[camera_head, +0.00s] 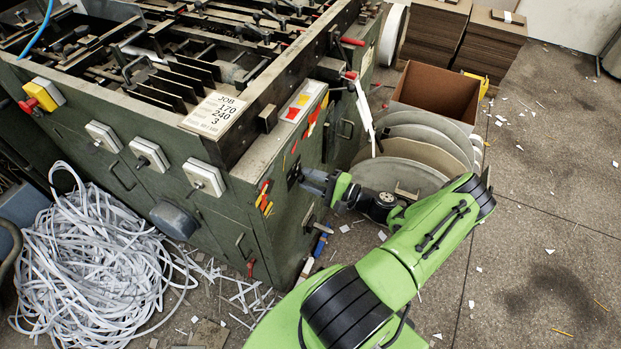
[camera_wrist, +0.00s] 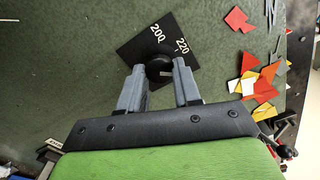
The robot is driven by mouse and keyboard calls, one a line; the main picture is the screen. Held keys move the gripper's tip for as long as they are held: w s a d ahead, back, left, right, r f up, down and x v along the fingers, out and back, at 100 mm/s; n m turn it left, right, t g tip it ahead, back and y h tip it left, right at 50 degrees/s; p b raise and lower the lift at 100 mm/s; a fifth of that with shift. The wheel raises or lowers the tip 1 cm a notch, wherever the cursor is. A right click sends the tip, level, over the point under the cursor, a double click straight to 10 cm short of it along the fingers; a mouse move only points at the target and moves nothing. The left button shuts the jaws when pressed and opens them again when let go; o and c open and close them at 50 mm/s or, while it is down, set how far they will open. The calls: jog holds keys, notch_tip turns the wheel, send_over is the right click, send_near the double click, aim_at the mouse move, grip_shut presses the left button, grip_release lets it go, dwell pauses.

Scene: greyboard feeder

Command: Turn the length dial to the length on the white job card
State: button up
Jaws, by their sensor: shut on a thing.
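The white job card (camera_head: 214,113) lies on the machine's top near its front corner and reads JOB, 170, 240, 3, with a smaller line too fine to read. The length dial's black square plate (camera_head: 293,172) is on the machine's green end face. In the wrist view the plate (camera_wrist: 139,49) shows 200 and 220; any other numbers are hidden. The round black knob (camera_wrist: 158,66) sits between the fingers, with a pale mark on its lower right. My gripper (camera_head: 317,182) is shut on the knob, one grey finger on each side, as the wrist view (camera_wrist: 160,72) shows.
Red, orange and yellow stickers (camera_wrist: 254,75) lie right of the dial in the wrist view. Round grey discs (camera_head: 402,175) and an open cardboard box (camera_head: 438,92) stand behind my arm. Floor at right is mostly clear.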

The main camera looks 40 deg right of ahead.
jog(key=shift+f+m, duration=0.1)
jog(key=shift+m, duration=2.1)
jog(key=o, duration=1.1)
jog(key=shift+c, duration=0.2)
jog(key=p+v, duration=0.1)
jog(key=v, duration=1.4)
jog(key=shift+s, duration=0.4)
jog(key=shift+w, duration=0.1)
